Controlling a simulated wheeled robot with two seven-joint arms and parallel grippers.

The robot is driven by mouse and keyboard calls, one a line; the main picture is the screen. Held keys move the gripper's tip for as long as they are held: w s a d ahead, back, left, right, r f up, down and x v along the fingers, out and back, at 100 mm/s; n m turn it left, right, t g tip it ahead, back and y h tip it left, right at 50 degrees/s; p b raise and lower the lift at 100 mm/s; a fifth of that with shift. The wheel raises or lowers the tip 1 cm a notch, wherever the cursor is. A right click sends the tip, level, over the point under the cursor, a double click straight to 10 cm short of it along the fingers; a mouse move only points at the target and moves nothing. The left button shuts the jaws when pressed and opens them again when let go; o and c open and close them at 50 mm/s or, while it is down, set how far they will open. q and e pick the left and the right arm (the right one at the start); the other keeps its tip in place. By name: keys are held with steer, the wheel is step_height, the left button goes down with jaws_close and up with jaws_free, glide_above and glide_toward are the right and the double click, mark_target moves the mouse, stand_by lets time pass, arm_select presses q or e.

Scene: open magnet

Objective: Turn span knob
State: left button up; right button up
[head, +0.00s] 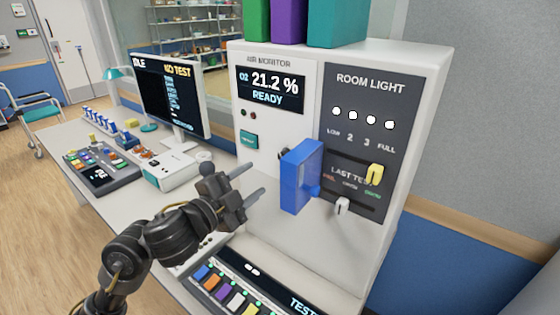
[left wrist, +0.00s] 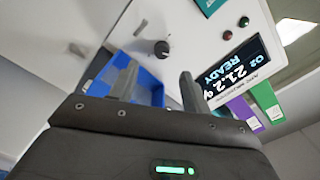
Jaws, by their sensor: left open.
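The air monitor (head: 270,180) is a white cabinet with a screen reading "O2 21.2 % READY". A dark round knob (left wrist: 161,48) with a pale mark shows on its white front in the left wrist view; I take it as the span knob. In the head view only a dark bit of it (head: 284,154) shows beside the blue bin. My left gripper (head: 256,180) is open and empty, its fingers pointing toward the panel, left of the bin. In the left wrist view the fingertips (left wrist: 158,77) lie either side below the knob, apparently apart from it. My right gripper is out of view.
A blue bin (head: 296,178) sticks out from the cabinet front close to the knob. A yellow slider (head: 375,174) and a white slider (head: 342,206) are right of it. A keyed console (head: 240,285) lies below. A monitor (head: 172,92) stands at left.

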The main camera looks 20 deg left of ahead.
arm_select(q)
steer(key=b+x, duration=0.1)
steer(key=x, duration=1)
steer(key=shift+r, duration=0.4)
steer(key=shift+s, duration=0.1)
steer(key=c, duration=1)
steer(key=n+p, duration=0.4)
steer(key=shift+d, duration=0.1)
